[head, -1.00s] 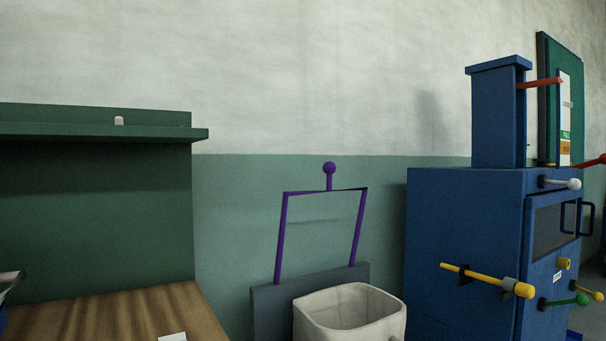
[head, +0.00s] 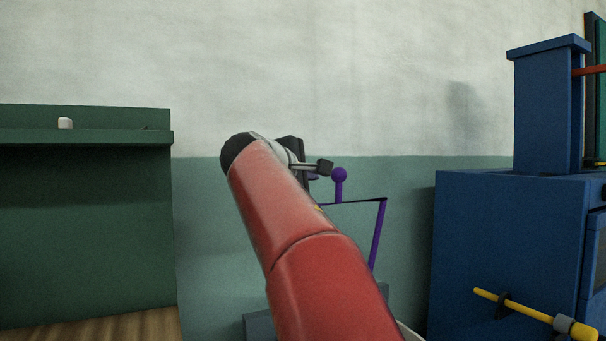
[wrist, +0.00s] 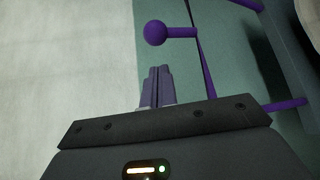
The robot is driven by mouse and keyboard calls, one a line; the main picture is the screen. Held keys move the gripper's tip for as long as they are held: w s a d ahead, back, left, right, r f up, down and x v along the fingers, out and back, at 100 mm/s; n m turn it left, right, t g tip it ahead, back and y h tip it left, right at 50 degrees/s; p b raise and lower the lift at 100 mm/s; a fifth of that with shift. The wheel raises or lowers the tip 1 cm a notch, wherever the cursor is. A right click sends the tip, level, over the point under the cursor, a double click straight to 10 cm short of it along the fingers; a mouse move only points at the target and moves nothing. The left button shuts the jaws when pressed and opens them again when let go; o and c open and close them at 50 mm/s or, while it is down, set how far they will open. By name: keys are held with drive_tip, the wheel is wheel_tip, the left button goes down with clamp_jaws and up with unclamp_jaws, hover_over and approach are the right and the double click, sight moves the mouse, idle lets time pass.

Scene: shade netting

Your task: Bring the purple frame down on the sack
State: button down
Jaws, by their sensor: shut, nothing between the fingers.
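The purple frame (head: 378,235) stands raised, with a ball knob (head: 339,174) on a short stem above its top bar. Its left side is hidden behind my red arm. My gripper (head: 325,167) is shut and empty, just left of the knob in the head view. In the wrist view the shut fingers (wrist: 160,72) point toward the purple ball (wrist: 156,33), with a small gap between them in the picture. I cannot tell the depth between them. Only a pale sliver, likely the sack's rim (head: 408,331), shows beside my arm; the rest is hidden.
A grey base (head: 258,326) stands below the frame. A blue cabinet (head: 505,240) with a yellow handle (head: 530,315) stands at right. A green shelf (head: 80,136) over a wooden top (head: 100,328) is at left. The wall is behind.

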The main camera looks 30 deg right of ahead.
drive_tip(key=p+x, duration=0.1)
drive_tip(key=x, duration=0.6)
drive_tip(key=shift+w+d, duration=0.15)
drive_tip(key=shift+d, duration=0.1)
drive_tip(key=shift+f, duration=0.15)
